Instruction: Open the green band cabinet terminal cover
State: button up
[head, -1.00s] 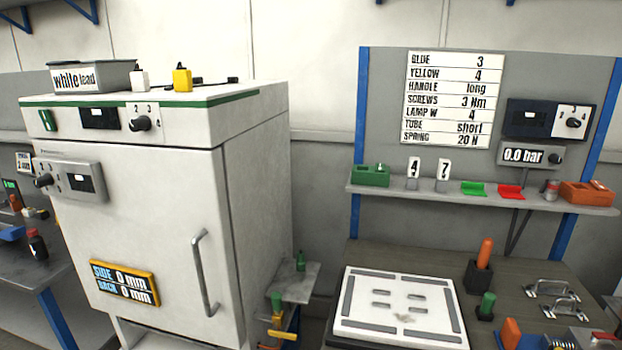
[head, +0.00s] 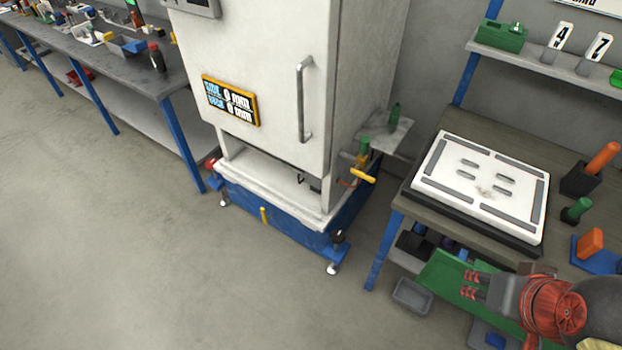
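The white cabinet (head: 262,85) stands in the upper middle of the head view. Its top, where the earlier frame shows a green band, is out of frame now. Its door with a vertical handle (head: 304,98) looks shut. A yellow-framed display (head: 231,100) reading 0 mm twice is on the door. I cannot make out which part is the terminal cover. My gripper (head: 467,285) is at the lower right, over a green surface and well away from the cabinet. Its two red fingers look apart, with nothing visible between them.
The cabinet stands on a blue wheeled base (head: 275,229). A small side shelf (head: 388,135) and yellow-handled valve (head: 362,175) stick out at its right. A workbench (head: 420,207) with a white plate (head: 480,186) stands right. A long bench (head: 110,55) is left. The floor in front is clear.

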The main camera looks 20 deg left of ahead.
aim_at(307, 178)
jog(key=j, duration=0.6)
jog(key=i+j+u, duration=0.15)
jog(key=j, duration=1)
jog(key=i+u, duration=0.05)
